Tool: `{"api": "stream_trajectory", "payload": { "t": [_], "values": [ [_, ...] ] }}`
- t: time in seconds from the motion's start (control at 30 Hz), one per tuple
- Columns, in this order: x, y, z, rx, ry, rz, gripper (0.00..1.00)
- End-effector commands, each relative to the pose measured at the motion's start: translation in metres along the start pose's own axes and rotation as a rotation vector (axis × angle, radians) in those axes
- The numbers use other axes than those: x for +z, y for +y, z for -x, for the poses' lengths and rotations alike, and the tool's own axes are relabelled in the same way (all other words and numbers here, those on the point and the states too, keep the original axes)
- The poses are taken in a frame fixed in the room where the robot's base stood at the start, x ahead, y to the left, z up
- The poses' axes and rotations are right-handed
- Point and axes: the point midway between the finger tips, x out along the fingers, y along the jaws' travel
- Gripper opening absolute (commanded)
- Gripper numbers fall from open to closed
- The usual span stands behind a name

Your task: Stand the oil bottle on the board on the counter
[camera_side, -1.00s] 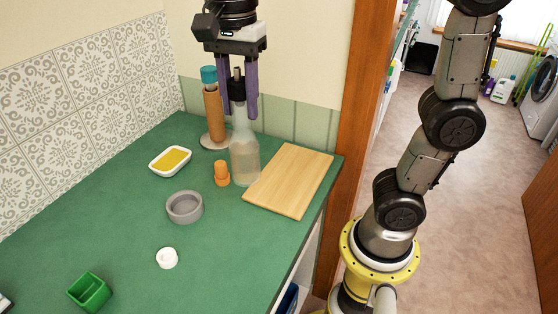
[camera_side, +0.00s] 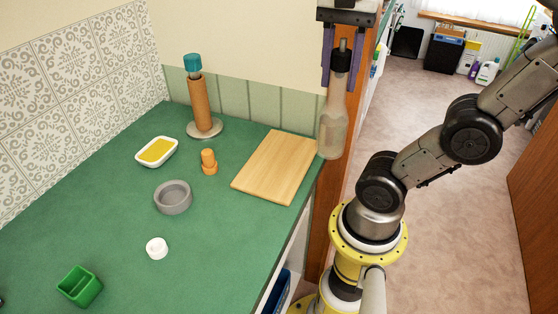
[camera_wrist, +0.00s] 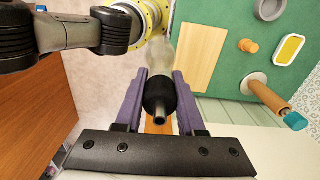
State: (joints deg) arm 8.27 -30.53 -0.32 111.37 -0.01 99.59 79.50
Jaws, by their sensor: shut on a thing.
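The oil bottle (camera_side: 333,124) is a clear, pale bottle with a black cap, held upright in the air. In the side view it shows just right of the board, against the wooden post. My gripper (camera_side: 337,82) is shut on its neck. In the wrist view the bottle's black top (camera_wrist: 160,97) sits between the purple fingers, and its clear body (camera_wrist: 158,60) extends behind. The wooden board (camera_side: 280,167) lies flat and bare at the right end of the green counter. It also shows in the wrist view (camera_wrist: 200,57), beside the bottle.
On the green counter (camera_side: 110,200) stand a paper-towel post (camera_side: 200,103), a white dish with yellow (camera_side: 157,151), an orange stopper-like piece (camera_side: 208,162), a grey ring-shaped bowl (camera_side: 172,197), a white cap (camera_side: 157,248) and a green square cup (camera_side: 79,286). A wooden post (camera_side: 322,222) borders the counter's right edge.

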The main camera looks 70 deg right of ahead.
Motion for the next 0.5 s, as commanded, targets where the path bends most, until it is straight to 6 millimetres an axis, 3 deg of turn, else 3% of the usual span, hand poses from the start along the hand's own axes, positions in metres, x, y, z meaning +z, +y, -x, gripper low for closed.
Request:
{"api": "stream_trajectory", "payload": {
  "t": [0.23, 0.5],
  "values": [
    [-0.006, -0.004, -0.001, 0.000, 0.000, -0.041, 0.00],
    [-0.015, -0.047, -0.021, 0.003, -0.001, -0.040, 0.00]
  ]
}}
